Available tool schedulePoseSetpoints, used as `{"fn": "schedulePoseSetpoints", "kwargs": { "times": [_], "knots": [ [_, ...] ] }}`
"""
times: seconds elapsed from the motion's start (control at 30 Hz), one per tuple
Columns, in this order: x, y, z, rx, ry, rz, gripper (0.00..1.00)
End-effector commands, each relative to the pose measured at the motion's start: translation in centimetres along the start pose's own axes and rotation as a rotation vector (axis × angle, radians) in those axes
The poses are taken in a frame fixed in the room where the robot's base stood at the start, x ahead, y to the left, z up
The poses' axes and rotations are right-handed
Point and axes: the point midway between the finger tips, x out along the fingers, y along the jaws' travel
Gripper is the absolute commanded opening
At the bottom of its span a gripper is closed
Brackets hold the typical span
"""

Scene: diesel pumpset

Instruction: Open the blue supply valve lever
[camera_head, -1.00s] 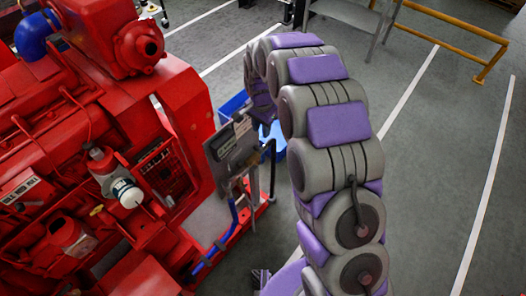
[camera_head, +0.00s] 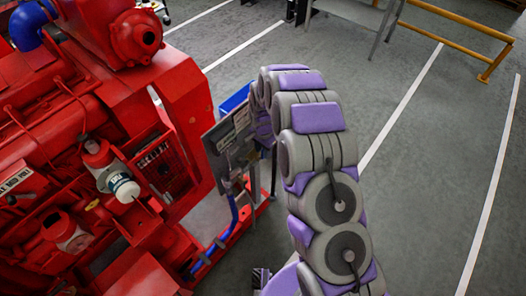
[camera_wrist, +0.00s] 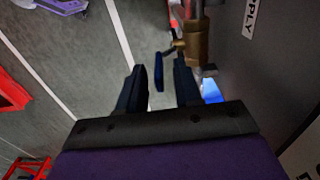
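In the wrist view, the blue supply valve lever (camera_wrist: 159,72) is a thin blue handle attached to a brass valve (camera_wrist: 196,42). The lever hangs in the gap between the two dark fingers of my gripper (camera_wrist: 161,88), nearer the left one. A gap shows on both sides of it, so my gripper is open and not clamped on it. The grey panel (camera_wrist: 268,70) with a partly visible "SUPPLY" label stands to the right of the valve. In the head view, the panel (camera_head: 222,140) stands beside the red pumpset; my gripper and the lever are hidden there.
The red pumpset (camera_head: 110,130) fills the left of the head view. A blue pipe (camera_head: 231,215) runs below the panel. A blue container (camera_head: 235,99) is behind the panel. Open grey floor lies to the right, with a yellow rail (camera_head: 455,40) at the back.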

Motion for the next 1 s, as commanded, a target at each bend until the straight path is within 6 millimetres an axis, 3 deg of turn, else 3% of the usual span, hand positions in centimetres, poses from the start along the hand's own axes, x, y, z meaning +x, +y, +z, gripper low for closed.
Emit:
{"fn": "schedulePoseSetpoints", "kwargs": {
  "times": [0.3,0.67,1.0],
  "knots": [
    [0.50,-0.07,0.04,0.000,0.001,0.001,0.34],
    [0.51,-0.10,0.03,0.000,0.001,0.000,0.00],
    [0.50,-0.18,0.03,0.000,0.002,0.000,0.00]
  ]
}}
